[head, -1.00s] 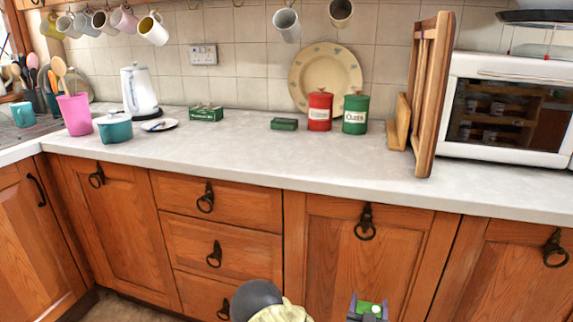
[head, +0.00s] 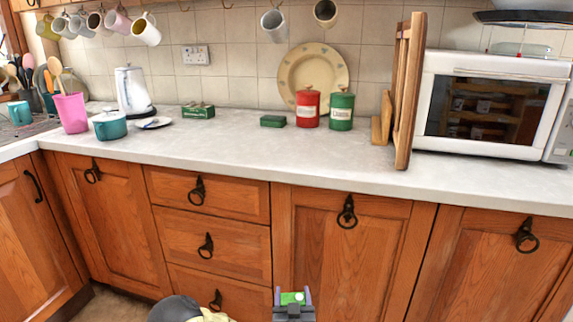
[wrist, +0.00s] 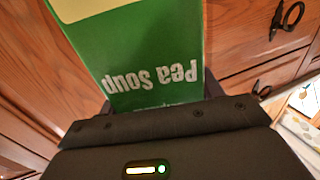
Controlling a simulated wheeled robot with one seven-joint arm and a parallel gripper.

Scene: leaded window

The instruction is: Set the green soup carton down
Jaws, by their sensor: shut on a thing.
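The green soup carton (wrist: 140,50) fills the upper middle of the wrist view, with "Pea Soup" in white letters upside down and a pale yellow-green band at its top left. My gripper (head: 292,297) is shut on it. In the head view the carton (head: 291,298) shows only as a small green patch between the fingers, low at the bottom edge, in front of the cabinet doors and below the countertop (head: 240,160). The fingertips are mostly hidden in the wrist view.
On the counter stand a red canister (head: 307,108), a green canister (head: 341,110), small green boxes (head: 273,121), a kettle (head: 131,92), a teal pot (head: 110,126) and a microwave (head: 490,105). The counter's front middle is clear.

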